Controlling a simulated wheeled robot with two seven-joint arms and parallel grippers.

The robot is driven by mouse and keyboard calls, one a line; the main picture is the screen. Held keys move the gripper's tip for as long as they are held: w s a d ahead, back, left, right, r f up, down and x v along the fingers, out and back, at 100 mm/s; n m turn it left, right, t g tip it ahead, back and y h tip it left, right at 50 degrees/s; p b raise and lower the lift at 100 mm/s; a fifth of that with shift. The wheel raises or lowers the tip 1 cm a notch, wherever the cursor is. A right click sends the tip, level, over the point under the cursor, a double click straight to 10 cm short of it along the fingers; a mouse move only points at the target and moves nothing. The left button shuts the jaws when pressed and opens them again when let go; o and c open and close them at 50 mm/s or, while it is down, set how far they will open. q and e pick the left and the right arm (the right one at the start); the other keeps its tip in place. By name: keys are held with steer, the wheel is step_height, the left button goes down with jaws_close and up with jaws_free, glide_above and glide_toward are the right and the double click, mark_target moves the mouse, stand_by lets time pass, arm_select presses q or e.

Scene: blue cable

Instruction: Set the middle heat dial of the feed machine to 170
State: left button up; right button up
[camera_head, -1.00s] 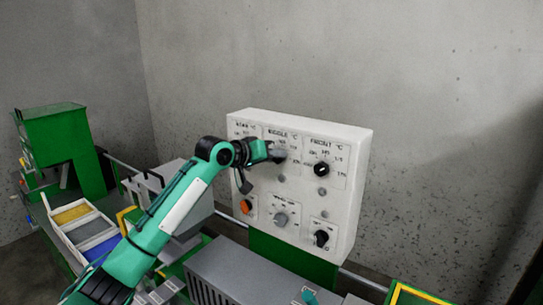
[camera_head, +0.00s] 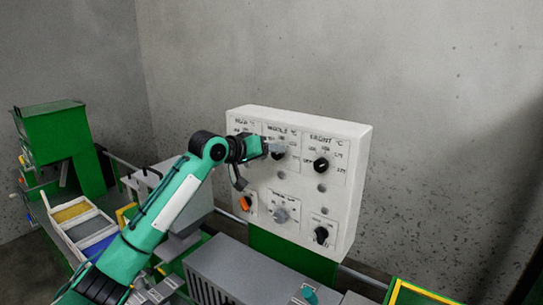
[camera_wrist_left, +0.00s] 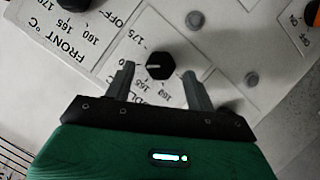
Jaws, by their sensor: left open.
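The feed machine's white control panel (camera_head: 335,205) stands upright with its labelled dials facing me. The middle heat dial (camera_wrist_left: 159,66) is a black knob with a short white pointer line. In the head view the dial (camera_head: 278,156) is partly covered by my left gripper (camera_head: 275,148). In the left wrist view my open left gripper (camera_wrist_left: 158,77) has one finger on each side of the dial, with gaps between fingers and knob. The pointer lies roughly toward the left finger in that view; its exact number cannot be read. My right gripper is out of view.
The front heat dial (camera_head: 321,165) is to the right of the middle one. Below are an orange knob (camera_head: 245,203), a grey knob (camera_head: 281,215) and a black knob (camera_head: 321,235). A grey vented box (camera_head: 245,275) stands in front of the panel.

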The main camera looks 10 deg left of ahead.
arm_select(q)
steer(key=b+v, duration=0.4)
steer(key=v, duration=0.8)
steer(key=shift+s, duration=0.1)
